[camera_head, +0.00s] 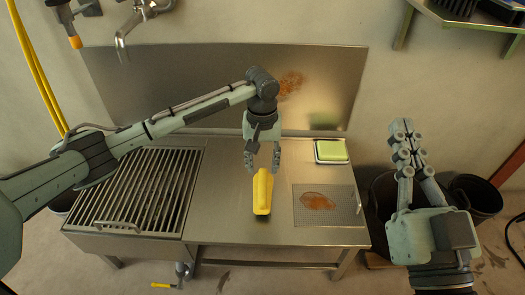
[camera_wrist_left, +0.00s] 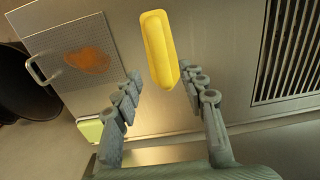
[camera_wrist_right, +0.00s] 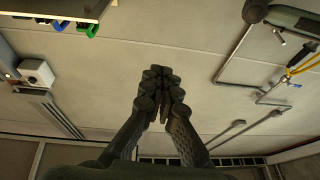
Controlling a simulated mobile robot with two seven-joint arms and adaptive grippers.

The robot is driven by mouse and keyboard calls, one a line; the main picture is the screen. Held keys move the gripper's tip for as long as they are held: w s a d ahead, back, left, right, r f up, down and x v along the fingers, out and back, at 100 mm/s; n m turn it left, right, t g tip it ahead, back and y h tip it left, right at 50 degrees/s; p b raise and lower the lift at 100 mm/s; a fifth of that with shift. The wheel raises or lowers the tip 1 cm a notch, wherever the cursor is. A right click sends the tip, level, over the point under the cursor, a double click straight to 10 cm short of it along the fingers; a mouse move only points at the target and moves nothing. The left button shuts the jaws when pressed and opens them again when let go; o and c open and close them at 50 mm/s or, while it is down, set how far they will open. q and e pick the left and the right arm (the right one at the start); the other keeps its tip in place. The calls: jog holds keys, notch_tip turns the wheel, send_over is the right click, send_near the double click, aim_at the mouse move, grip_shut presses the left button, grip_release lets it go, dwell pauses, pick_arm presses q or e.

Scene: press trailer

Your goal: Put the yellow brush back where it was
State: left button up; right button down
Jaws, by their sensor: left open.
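The yellow brush (camera_head: 262,193) lies on the steel table, lengthwise toward me, in the head view. It also shows in the left wrist view (camera_wrist_left: 158,48), just beyond the fingertips. My left gripper (camera_head: 263,168) is open, with its fingers pointing down at the far end of the brush. In the left wrist view the open fingers (camera_wrist_left: 161,80) stand to either side of the brush's near tip; I cannot tell whether they touch it. My right gripper (camera_head: 402,128) is raised at the right, away from the table, with its fingers together. In the right wrist view its fingers (camera_wrist_right: 161,75) meet with nothing visible between them.
A slatted grate (camera_head: 140,190) fills the table's left side. A perforated plate (camera_head: 340,217) with a brown stain lies at the right. A green sponge (camera_head: 331,150) sits in a tray behind it. A tap (camera_head: 122,45) juts from the wall. Dark bins (camera_head: 480,201) stand right of the table.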

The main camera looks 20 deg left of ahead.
pick_arm(q)
jog(key=s+d+r+m+t+h, duration=0.2)
jog(key=s+d+m+t+h, duration=0.15)
jog(key=d, duration=0.65)
jog(key=s+d+r+m+t+h, duration=0.25)
jog(key=d+t+h, duration=0.2)
jog(key=d, duration=0.55)
jog(key=s+a+r+t, duration=0.2)
jog(key=a+r+t, duration=0.1)
jog(key=r, duration=0.3)
jog(key=s+a+r+t+y, duration=0.1)
jog(key=s+a+r+t, duration=0.1)
jog(key=a+r+t, duration=0.2)
jog(key=s+a+r+t, duration=0.2)
jog(key=a+r+t, duration=0.2)
jog(key=r, duration=0.5)
jog(key=shift+s+a+r+m, duration=0.3)
jog(key=shift+a+r+m, duration=0.1)
jog(key=shift+a, duration=0.15)
pick_arm(e)
jog(key=f, duration=0.1)
jog(key=w+f+g, duration=0.1)
jog(key=f+h, duration=0.1)
jog(key=shift+w+d+f+g, duration=0.15)
jog(key=shift+d+f+g, duration=0.1)
jog(key=shift+d+g, duration=0.15)
